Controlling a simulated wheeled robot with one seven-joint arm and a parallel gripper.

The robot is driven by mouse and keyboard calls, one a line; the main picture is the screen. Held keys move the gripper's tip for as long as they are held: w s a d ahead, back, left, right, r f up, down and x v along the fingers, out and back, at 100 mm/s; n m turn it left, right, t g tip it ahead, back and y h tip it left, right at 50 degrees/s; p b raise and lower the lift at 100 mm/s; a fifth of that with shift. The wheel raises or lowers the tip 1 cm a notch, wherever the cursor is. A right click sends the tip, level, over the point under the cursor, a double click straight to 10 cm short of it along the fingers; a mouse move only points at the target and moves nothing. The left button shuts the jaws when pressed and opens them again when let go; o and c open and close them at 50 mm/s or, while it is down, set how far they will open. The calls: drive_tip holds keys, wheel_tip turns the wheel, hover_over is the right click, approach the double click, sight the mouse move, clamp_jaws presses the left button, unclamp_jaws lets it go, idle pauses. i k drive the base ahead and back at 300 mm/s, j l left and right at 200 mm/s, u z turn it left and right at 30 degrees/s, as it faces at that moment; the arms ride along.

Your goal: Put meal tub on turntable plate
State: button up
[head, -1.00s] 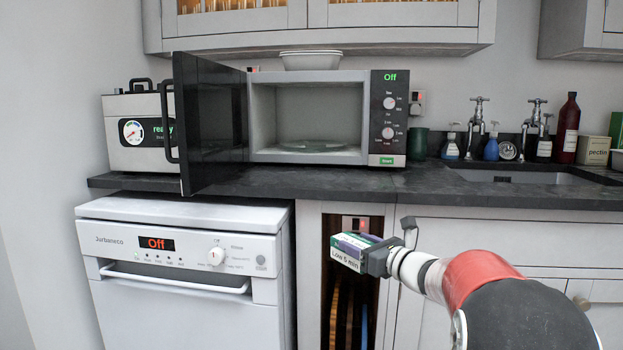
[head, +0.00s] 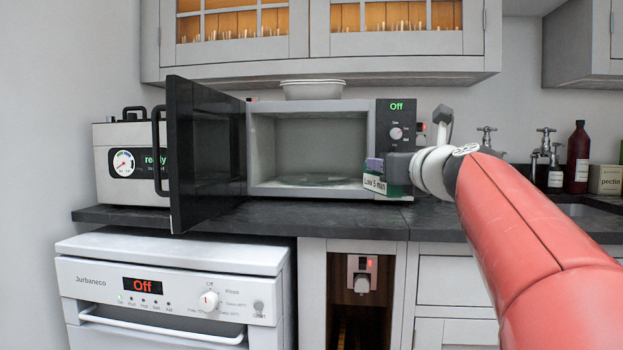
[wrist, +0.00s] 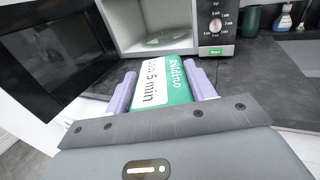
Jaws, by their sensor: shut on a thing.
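The meal tub (head: 374,183), a small box with a white and green label reading "Low 5 min", is in my gripper (head: 378,172). In the wrist view the tub (wrist: 163,82) sits between the two pale purple fingers of my gripper (wrist: 162,88), which are shut on it. They are in front of the lower right of the microwave, outside its cavity. The microwave (head: 258,140) stands on the counter with its door open and its display reading "Off". The turntable plate (head: 312,181) lies on the cavity floor and looks empty; it also shows in the wrist view (wrist: 166,38).
The open black microwave door (head: 205,150) juts forward at the left of the cavity. A white bowl (head: 311,90) is on top of the microwave. A steel appliance (head: 130,160) stands at the left. The dark counter (head: 270,218) before the microwave is clear.

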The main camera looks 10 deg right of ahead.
sight(315, 179)
drive_tip(key=i, duration=1.3)
